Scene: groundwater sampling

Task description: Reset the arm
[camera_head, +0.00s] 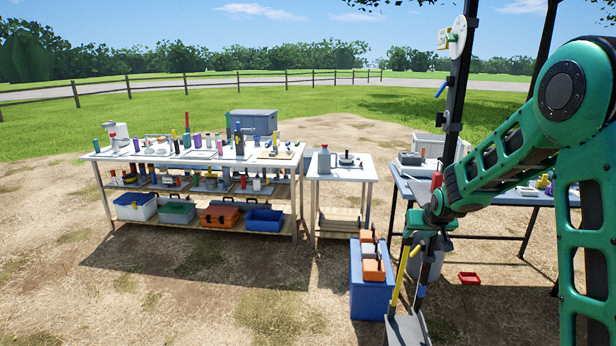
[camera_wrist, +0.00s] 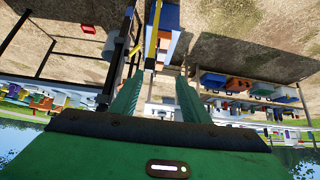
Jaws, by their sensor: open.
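My arm reaches in from the right in the head view, bent at a high green elbow, with its wrist end low in front of the right-hand table. My gripper (camera_head: 420,226) is partly hidden there among a dark post and tools. In the wrist view, which is upside down, the two green fingers of my gripper (camera_wrist: 158,77) stand apart. I see nothing held between them. Past the fingers are a yellow-handled tool (camera_wrist: 152,42) and a blue box (camera_wrist: 168,16).
A long bench (camera_head: 97,157) with bottles stands left, with bins on its lower shelves. A small white table (camera_head: 325,177) is mid-scene. The blue box (camera_head: 370,292), a yellow-handled shovel (camera_head: 402,275) and a dark post (camera_head: 459,90) stand near my gripper. Ground at front left is clear.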

